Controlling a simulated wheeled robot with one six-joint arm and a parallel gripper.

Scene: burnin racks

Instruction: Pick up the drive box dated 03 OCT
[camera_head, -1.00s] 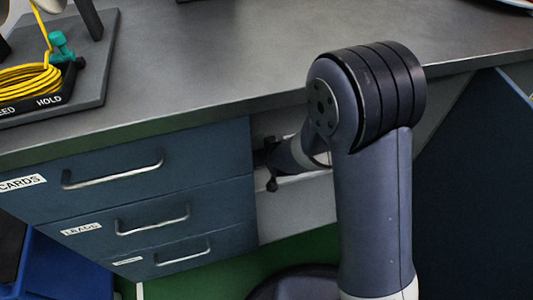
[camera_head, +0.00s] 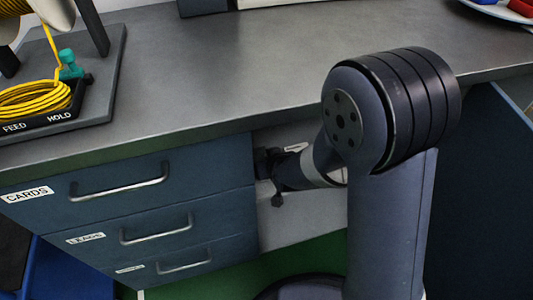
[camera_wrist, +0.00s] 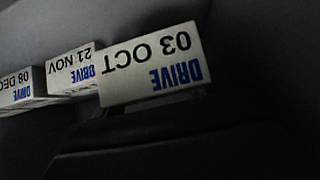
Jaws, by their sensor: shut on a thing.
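The drive box dated 03 OCT (camera_wrist: 150,65) shows large and upside down in the middle of the wrist view, the nearest of a row of boxes. My gripper (camera_wrist: 155,112) is shut on this box, whose lower edge meets the dark jaw parts; the fingertips are mostly lost in shadow. In the head view my gripper (camera_head: 268,165) is a small dark shape under the worktop, beside the drawer unit. The box cannot be made out there.
Boxes dated 21 NOV (camera_wrist: 72,72) and 08 DEC (camera_wrist: 18,88) stand close to the left. The worktop (camera_head: 230,70) overhangs my arm. Closed drawers (camera_head: 120,185) are left of my gripper. A reel stand with yellow cord (camera_head: 40,100) sits on the worktop.

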